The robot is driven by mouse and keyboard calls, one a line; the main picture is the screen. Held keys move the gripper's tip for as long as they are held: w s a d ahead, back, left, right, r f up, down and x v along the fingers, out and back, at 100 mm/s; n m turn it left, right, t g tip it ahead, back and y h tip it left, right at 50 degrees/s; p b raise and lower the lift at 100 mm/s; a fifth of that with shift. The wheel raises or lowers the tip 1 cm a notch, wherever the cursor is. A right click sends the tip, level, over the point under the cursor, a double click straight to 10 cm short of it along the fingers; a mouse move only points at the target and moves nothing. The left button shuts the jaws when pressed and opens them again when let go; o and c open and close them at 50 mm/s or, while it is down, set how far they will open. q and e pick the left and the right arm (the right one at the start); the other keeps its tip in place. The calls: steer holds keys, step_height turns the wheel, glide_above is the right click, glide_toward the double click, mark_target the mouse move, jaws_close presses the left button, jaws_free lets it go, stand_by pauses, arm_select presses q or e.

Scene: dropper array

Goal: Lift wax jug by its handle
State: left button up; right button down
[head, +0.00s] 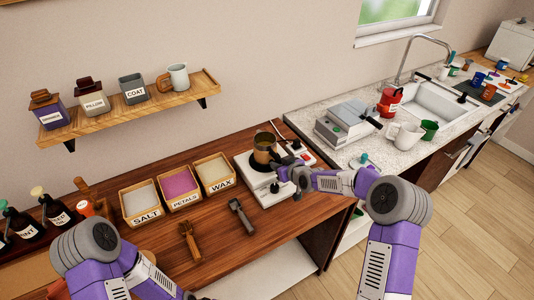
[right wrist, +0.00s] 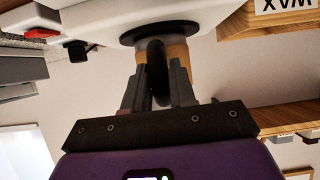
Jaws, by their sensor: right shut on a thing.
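The wax jug (head: 262,156) is a brownish amber pot standing upright on the white hot plate (head: 246,170) on the wooden counter. In the right wrist view, which is upside down, its amber body (right wrist: 178,56) shows at the plate's dark disc, with its dark handle (right wrist: 155,62) towards me. My right gripper (head: 287,168) is at the jug's right side; in the right wrist view its two fingers (right wrist: 157,84) are shut on the handle, one on each side. The jug appears to touch the plate. My left arm is at the lower left; its gripper is out of the picture.
Bins labelled SALT (head: 141,203), PETALS (head: 180,187) and WAX (head: 215,173) stand left of the hot plate. Two scoop-like tools (head: 241,215) (head: 189,241) lie in front. A wall shelf (head: 190,90) holds several containers. A scale (head: 345,124) stands right. Space above the jug looks clear.

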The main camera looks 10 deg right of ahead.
steer(key=shift+r+p, duration=1.6)
steer(key=shift+r, duration=2.5)
